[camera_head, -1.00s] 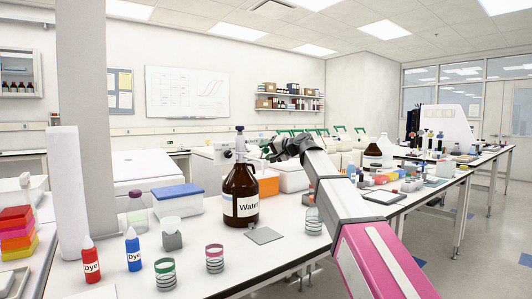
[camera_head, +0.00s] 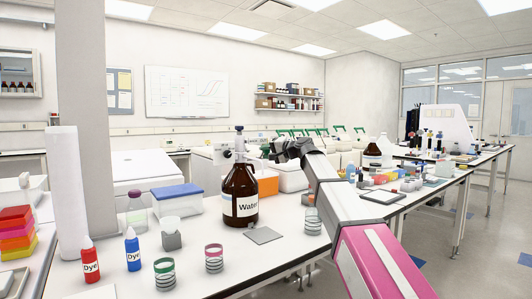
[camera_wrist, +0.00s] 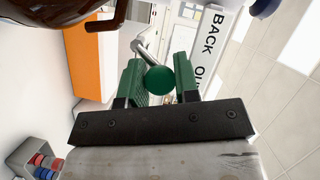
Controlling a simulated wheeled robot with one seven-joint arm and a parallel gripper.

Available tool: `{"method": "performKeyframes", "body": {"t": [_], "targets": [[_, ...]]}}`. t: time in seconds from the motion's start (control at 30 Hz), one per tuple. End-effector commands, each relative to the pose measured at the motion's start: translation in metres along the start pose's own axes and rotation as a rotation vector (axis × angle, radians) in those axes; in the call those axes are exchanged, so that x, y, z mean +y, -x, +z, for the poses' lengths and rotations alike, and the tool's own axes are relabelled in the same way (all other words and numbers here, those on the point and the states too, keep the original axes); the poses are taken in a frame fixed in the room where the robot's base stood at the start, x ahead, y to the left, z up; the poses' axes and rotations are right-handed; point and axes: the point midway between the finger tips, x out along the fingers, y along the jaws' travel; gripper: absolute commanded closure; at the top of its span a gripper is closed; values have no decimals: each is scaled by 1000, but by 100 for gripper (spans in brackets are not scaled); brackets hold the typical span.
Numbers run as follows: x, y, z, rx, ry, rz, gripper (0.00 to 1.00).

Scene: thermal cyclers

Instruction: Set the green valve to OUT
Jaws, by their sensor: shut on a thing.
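The brown bottle labelled Water (camera_head: 239,193) stands upright on the bench in the head view, with a pump head (camera_head: 239,143) on its neck. Its dark body (camera_wrist: 50,8) fills the top left of the wrist view. The green valve (camera_wrist: 160,80) shows in the wrist view as a round green knob between my green fingers. My gripper (camera_wrist: 158,72) is shut on it. In the head view my gripper (camera_head: 269,150) is just right of the pump head. A white label reading BACK and OUT (camera_wrist: 208,45) lies right of the knob; the letters after OU are partly hidden.
An orange box (camera_head: 267,184) stands behind the bottle. A grey pad (camera_head: 263,235) lies in front of it. Dye bottles (camera_head: 90,262) and striped jars (camera_head: 165,274) stand at the front left. A blue-lidded tub (camera_head: 178,201) is left of the bottle.

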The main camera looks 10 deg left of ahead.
Motion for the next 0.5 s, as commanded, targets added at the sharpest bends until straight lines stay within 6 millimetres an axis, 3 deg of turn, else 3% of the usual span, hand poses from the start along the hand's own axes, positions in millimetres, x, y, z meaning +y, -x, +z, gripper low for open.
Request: {"method": "performKeyframes", "body": {"t": [0.3, 0.33, 0.37, 0.4, 0.5], "targets": [[0, -1, 0, -2, -25, -11, 94], [0, -1, 0, -2, -25, -11, 61], [0, -1, 0, -2, -24, -10, 51], [0, -1, 0, -2, -24, -10, 45], [0, 0, 0, -1, -23, -10, 45]]}}
